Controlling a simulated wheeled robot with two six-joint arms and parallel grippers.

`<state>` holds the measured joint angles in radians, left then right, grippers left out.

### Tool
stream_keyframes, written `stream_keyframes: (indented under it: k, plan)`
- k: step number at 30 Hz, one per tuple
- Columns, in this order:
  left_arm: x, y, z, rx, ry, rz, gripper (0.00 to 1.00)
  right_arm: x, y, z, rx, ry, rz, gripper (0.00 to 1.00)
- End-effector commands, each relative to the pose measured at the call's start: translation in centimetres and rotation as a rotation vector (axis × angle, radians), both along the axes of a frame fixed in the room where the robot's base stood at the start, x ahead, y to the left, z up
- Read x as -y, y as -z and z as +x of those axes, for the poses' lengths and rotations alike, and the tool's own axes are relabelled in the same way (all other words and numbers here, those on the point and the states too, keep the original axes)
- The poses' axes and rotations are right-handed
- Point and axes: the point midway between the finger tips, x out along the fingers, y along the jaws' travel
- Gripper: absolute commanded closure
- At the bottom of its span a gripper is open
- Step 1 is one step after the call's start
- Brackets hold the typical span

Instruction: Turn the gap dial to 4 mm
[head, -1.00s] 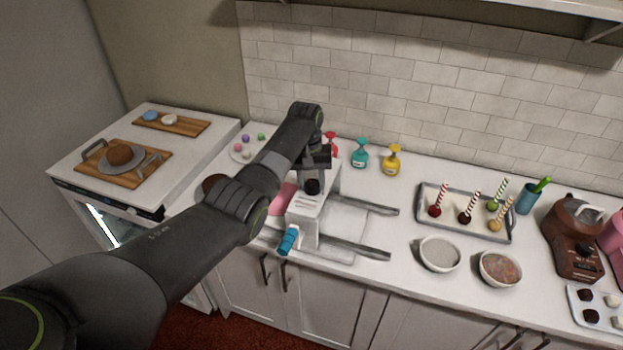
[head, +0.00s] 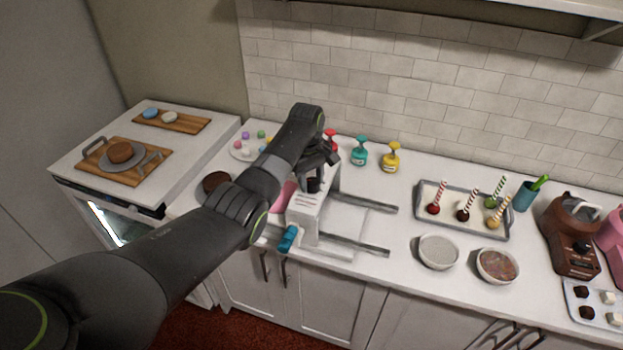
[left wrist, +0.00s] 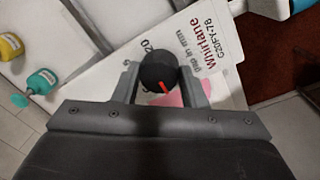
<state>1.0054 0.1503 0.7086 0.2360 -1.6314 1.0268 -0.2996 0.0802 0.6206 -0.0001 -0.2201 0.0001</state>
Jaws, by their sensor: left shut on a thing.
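The gap dial (left wrist: 157,70) is a round black knob with a red pointer mark, on the white machine's top panel. In the left wrist view the mark is toward the lower side of the knob. My left gripper (left wrist: 160,82) is shut on the dial, one finger on each side. In the head view the dial (head: 314,185) is a small dark shape below my left gripper (head: 316,174). My right gripper is not in view.
The white machine (head: 305,215) has a blue handle (head: 288,238) in front and metal rails (head: 355,247) reaching right. Pink dough (head: 284,196) lies at its left. Bottles (head: 360,152) stand behind; a cake pop tray (head: 428,188) and bowls (head: 438,266) are on the right.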

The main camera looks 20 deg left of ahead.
Motion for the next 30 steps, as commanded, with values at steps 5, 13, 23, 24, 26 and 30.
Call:
stream_keyframes:
  k: [5,13,23,24,26,30]
  plan:
    - [-0.01,-0.14,0.11,0.005,-0.029,0.001,0.84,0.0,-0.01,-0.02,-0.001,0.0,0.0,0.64]
    - [-0.02,-0.15,0.13,0.006,-0.034,0.001,0.84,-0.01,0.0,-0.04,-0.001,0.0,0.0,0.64]
    - [-0.03,-0.11,0.1,0.004,-0.034,0.001,0.4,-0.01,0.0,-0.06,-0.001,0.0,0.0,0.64]
    - [-0.02,-0.09,0.09,0.004,-0.034,0.002,0.4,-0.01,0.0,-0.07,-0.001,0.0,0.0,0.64]
    - [-0.03,-0.08,0.06,0.003,-0.034,0.001,0.4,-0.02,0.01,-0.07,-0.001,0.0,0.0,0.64]
    - [-0.02,-0.08,0.05,0.002,-0.034,0.001,0.4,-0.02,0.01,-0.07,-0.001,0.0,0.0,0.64]
